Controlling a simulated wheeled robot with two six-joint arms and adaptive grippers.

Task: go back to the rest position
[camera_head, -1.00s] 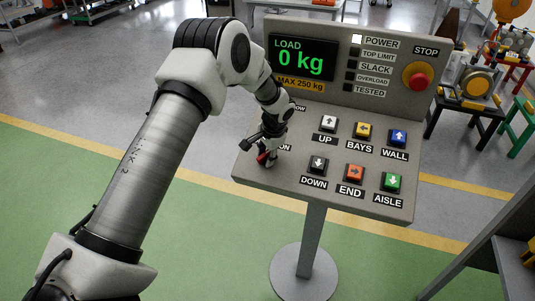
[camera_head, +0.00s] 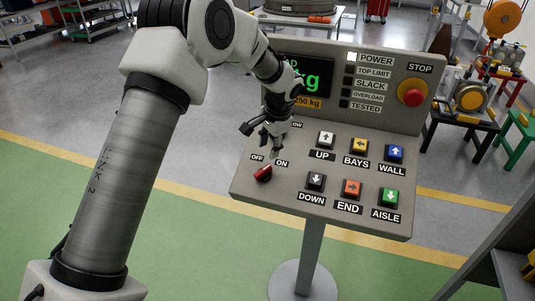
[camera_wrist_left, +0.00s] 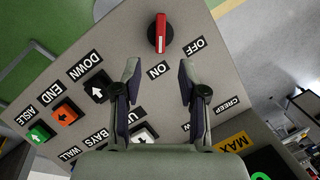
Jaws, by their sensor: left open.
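My left gripper (camera_head: 266,138) is open and empty above the left part of the control panel (camera_head: 345,222). Its two fingers, apart with nothing between them, also show in the left wrist view (camera_wrist_left: 159,72). A red rotary switch (camera_head: 263,174) sits at the panel's lower left, apart from the fingertips. In the left wrist view the red switch (camera_wrist_left: 160,33) lies just beyond the fingertips, its handle in line with the ON label. My left arm comes in from the left and hides part of the load display (camera_head: 312,78). My right gripper is not in view.
Push buttons such as UP (camera_head: 326,140) and END (camera_head: 351,188) fill the panel's middle and right. A red STOP button (camera_head: 412,92) is at upper right. The POWER lamp (camera_head: 351,57) is lit. Stools with parts (camera_head: 470,105) stand behind right. Green floor (camera_head: 190,240) at left is open.

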